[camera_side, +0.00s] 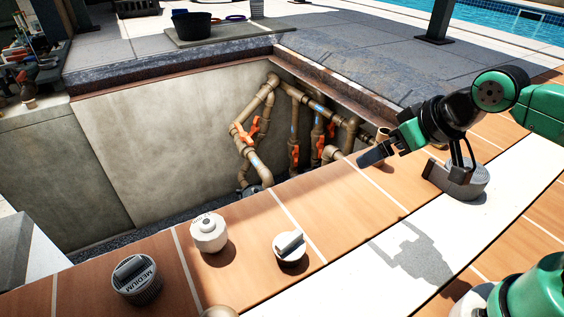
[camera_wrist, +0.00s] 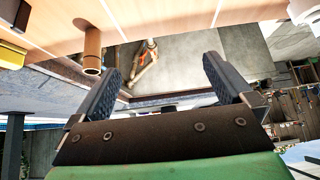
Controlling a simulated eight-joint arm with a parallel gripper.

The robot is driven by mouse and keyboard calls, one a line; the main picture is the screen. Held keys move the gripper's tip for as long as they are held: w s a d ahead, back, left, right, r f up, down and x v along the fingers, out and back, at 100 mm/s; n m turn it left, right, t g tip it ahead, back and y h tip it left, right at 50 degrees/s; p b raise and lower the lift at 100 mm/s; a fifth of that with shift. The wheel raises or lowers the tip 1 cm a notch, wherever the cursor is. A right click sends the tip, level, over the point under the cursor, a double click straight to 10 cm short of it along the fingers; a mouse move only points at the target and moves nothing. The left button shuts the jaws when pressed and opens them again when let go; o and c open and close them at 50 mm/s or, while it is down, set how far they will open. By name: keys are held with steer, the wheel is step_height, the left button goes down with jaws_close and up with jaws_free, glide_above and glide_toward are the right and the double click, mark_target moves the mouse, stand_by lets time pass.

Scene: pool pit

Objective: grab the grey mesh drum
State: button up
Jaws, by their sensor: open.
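A grey round drum (camera_side: 480,178) with what looks like a mesh side stands on the tiles at the right in the side view, partly hidden behind one of my fingers. I cannot tell for certain that it is the mesh drum. My gripper (camera_side: 412,168) is open and empty above the tiled ledge, with one finger in front of this drum and the other to its left. Whether they touch cannot be told. In the wrist view my two dark fingers (camera_wrist: 161,68) stand wide apart with nothing between them.
A tan pipe stub (camera_side: 383,134) is close by my gripper; it also shows in the wrist view (camera_wrist: 92,50). A MEDIUM-marked grey canister (camera_side: 136,280), a white round pot (camera_side: 208,233) and a handled white cap (camera_side: 290,248) stand on the ledge. The pit holds pipes (camera_side: 265,95).

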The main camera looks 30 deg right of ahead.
steer(key=w+a+n+y, duration=0.3)
steer(key=w+a+n, duration=0.15)
steer(key=a, duration=0.25)
steer(key=n+g+y, duration=0.2)
steer(key=n+y, duration=0.5)
glide_toward(143, 271)
steer(key=w+d, duration=0.1)
steer(key=w, duration=0.1)
steer(key=w+d, duration=0.1)
steer(key=w, duration=0.1)
steer(key=w+d+r, duration=0.1)
steer(key=w, duration=0.1)
steer(key=s+a+f+n+y, duration=0.1)
steer(key=a, duration=0.1)
steer(key=s+a+f+n+g+y, duration=0.1)
steer(key=a+f, duration=0.1)
steer(key=s+a+f+n, duration=0.1)
steer(key=a, duration=0.1)
steer(key=shift+a+f+g+y, duration=0.2)
steer(key=shift+f+g+y, duration=0.05)
steer(key=shift+g+y, duration=0.15)
steer(key=shift+a+f+n, duration=0.15)
steer(key=shift+a+n, duration=0.1)
steer(key=shift+x, duration=2.8)
steer(key=shift+s, duration=0.1)
